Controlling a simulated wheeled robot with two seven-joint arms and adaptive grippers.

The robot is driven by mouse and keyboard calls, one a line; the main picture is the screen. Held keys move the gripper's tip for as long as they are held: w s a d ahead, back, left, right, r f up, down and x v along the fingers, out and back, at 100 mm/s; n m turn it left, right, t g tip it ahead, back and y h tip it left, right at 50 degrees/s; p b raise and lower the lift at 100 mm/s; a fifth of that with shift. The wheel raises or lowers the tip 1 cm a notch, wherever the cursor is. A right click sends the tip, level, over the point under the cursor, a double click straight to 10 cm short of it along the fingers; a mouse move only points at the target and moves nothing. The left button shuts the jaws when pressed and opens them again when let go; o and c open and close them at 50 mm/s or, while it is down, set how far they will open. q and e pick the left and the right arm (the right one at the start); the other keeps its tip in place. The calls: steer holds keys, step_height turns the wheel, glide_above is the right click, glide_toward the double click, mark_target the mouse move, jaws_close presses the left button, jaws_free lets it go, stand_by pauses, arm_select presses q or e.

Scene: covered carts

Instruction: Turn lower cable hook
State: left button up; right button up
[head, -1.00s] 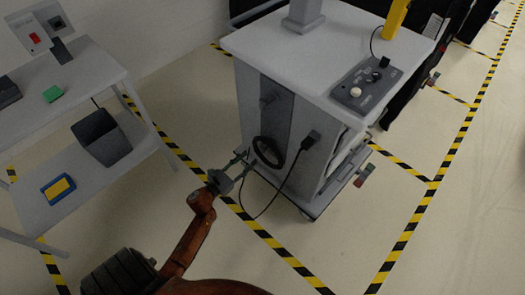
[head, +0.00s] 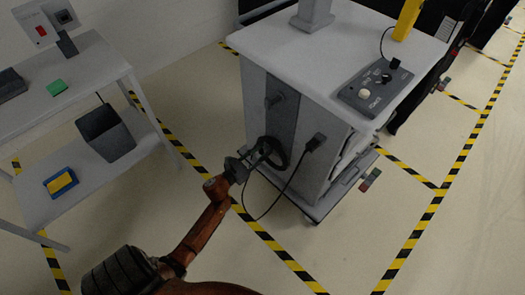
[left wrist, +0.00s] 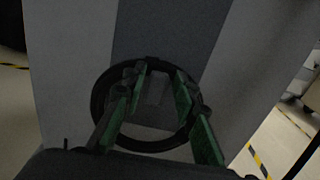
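The grey-white cart (head: 330,75) has a dark grey strip on its side face, with an upper cable hook (head: 275,101) on it. Lower down, a black cable ring (head: 283,153) hangs, also in the left wrist view (left wrist: 94,105). The lower cable hook (left wrist: 157,90) shows dimly inside that ring in the left wrist view; in the head view my gripper and the ring hide it. My left gripper (head: 262,151) is at the ring. Its fingers (left wrist: 158,80) are apart, one on each side of the hook; contact cannot be told. My right gripper is not in view.
A black plug (head: 314,141) and its cable hang on the cart, right of the ring. A control box (head: 371,88) sits on the cart top. A shelf table (head: 95,65) with a dark bin (head: 108,135) stands at left. Open floor with striped tape lies between.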

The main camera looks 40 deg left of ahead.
arm_select(q)
jaws_close()
